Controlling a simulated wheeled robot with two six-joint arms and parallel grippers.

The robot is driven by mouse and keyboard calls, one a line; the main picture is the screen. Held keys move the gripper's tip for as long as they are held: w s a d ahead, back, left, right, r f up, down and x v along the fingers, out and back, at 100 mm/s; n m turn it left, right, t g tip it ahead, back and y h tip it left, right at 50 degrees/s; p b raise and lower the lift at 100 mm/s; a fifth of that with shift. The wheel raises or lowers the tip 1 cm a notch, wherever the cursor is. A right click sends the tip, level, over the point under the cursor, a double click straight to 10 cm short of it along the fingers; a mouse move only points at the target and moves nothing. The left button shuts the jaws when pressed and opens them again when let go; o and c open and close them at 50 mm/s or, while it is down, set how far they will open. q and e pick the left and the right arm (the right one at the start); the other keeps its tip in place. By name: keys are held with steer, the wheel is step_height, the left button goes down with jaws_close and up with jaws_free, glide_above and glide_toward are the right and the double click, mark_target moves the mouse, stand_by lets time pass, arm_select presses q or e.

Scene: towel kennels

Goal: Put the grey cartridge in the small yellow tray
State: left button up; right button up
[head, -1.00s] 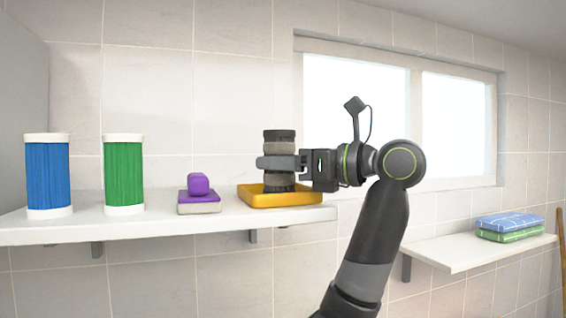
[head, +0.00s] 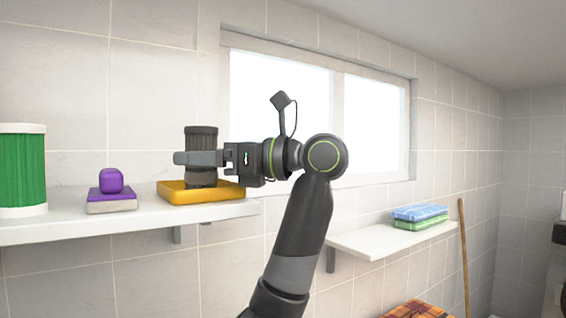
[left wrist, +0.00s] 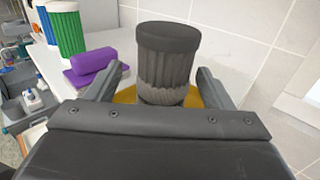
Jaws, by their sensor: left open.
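The grey cartridge (head: 201,140), a dark ribbed cylinder, stands upright in the small yellow tray (head: 222,194) at the right end of the shelf. My left gripper (head: 192,158) is at the cartridge's middle height, with a finger across its front. In the left wrist view the cartridge (left wrist: 167,60) stands between the two open fingers (left wrist: 156,72), with gaps visible on both sides. The tray (left wrist: 126,93) shows partly below it there; its base is hidden by the gripper. My right gripper is not in view.
On the white shelf (head: 60,232), a purple block (head: 111,181) on a purple-topped pad (head: 112,201) and a green cartridge (head: 22,170) stand left of the tray. A blue cartridge (left wrist: 29,20) shows in the wrist view. Folded towels (head: 420,217) lie on a lower shelf (head: 372,243).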

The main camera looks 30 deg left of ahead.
arm_select(q)
steer(key=v, duration=0.1)
steer(key=b+v, duration=0.1)
steer(key=v, duration=0.3)
steer(key=shift+d+f, duration=0.1)
steer(key=shift+f, duration=0.3)
steer(key=v, duration=1.1)
steer(key=shift+w+d+r, duration=0.2)
steer(key=shift+d+r, duration=0.1)
steer(key=shift+r, duration=0.1)
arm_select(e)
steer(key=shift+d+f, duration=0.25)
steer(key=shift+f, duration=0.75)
arm_select(q)
steer(key=shift+a, duration=0.1)
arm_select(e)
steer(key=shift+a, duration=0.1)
arm_select(q)
steer(key=shift+r, duration=0.1)
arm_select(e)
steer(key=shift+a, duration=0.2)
